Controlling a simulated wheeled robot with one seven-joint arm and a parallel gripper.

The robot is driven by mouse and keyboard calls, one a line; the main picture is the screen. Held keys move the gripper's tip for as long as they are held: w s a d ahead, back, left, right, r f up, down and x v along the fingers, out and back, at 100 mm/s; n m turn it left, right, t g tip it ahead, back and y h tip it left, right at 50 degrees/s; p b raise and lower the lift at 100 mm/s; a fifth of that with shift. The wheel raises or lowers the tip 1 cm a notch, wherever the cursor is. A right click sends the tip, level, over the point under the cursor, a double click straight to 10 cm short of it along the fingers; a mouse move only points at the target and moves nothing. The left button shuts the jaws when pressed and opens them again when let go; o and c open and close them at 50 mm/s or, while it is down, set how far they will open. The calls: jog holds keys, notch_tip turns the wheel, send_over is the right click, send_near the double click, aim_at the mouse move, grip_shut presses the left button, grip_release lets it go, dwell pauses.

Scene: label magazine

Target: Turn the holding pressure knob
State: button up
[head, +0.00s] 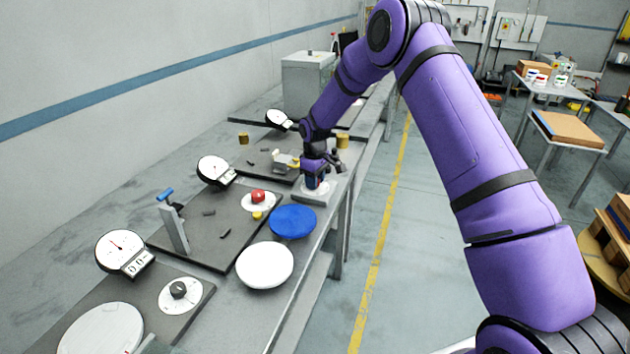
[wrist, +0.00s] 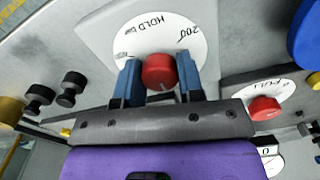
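The holding pressure knob (wrist: 159,72) is red and sits on a white round dial (wrist: 150,38) marked "HOLD bar" with a 200 mark, in the wrist view. My gripper (wrist: 159,77) has its blue fingers on either side of the knob, with no clear gap showing, so it looks shut on it. A pale line shows on the knob's lower edge. In the head view my gripper (head: 315,183) is down at a light grey plate (head: 312,199) near the bench's right edge; it hides the knob there.
Another red knob (head: 258,196) on a white dial, a blue disc (head: 292,221) and a white disc (head: 265,265) are nearer on the bench. Gauges (head: 214,170) and a blue-handled lever (head: 173,222) stand to the left. Yellow and dark knobs are close by in the wrist view (wrist: 72,88).

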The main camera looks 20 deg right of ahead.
jog(key=shift+c, duration=0.8)
jog(key=shift+m, duration=2.2)
jog(key=o, duration=0.9)
jog(key=shift+r, duration=0.1)
notch_tip(320, 180, up, 11)
jog(key=shift+f, duration=0.2)
